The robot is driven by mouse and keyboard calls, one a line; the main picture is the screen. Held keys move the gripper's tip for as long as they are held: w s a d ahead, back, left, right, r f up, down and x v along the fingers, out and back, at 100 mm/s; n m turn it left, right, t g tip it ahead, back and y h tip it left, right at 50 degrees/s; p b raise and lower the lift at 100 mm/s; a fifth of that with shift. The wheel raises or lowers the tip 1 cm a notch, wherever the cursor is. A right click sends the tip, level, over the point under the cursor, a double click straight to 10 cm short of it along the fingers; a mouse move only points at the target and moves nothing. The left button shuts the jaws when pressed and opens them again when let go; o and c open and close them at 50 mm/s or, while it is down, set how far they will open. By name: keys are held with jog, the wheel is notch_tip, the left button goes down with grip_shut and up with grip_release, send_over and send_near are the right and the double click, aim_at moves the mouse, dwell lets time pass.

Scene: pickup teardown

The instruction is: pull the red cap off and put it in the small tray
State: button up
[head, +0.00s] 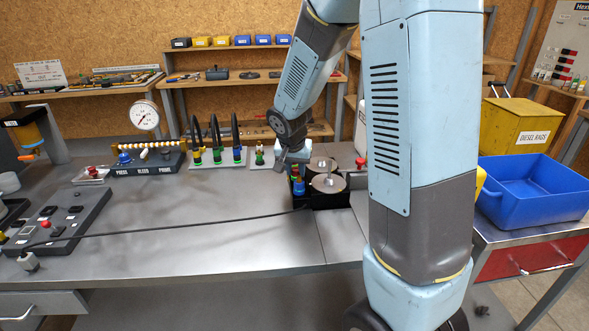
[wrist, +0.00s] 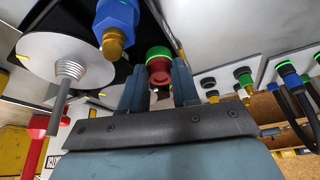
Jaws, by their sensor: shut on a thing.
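My gripper (wrist: 158,74) is shut on the red cap (wrist: 158,56), a round red piece with a bright green ring, seen between the two fingers in the wrist view. In the head view my gripper (head: 287,161) is at the left end of a small black tray (head: 326,201); the cap cannot be made out clearly there. I cannot tell from these views how high the cap is above the tray.
Hose fittings with black loops (head: 217,150) stand left of the tray. A red knob (head: 360,162) is right of it. A black cable (head: 180,227) crosses the bench to a control panel (head: 62,220). A blue bin (head: 535,190) stands right. The front middle bench is mostly clear.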

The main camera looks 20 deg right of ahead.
aim_at(296, 171)
grip_shut()
jog(key=shift+r, duration=1.1)
jog(key=shift+r, duration=1.95)
jog(key=shift+s, duration=0.1)
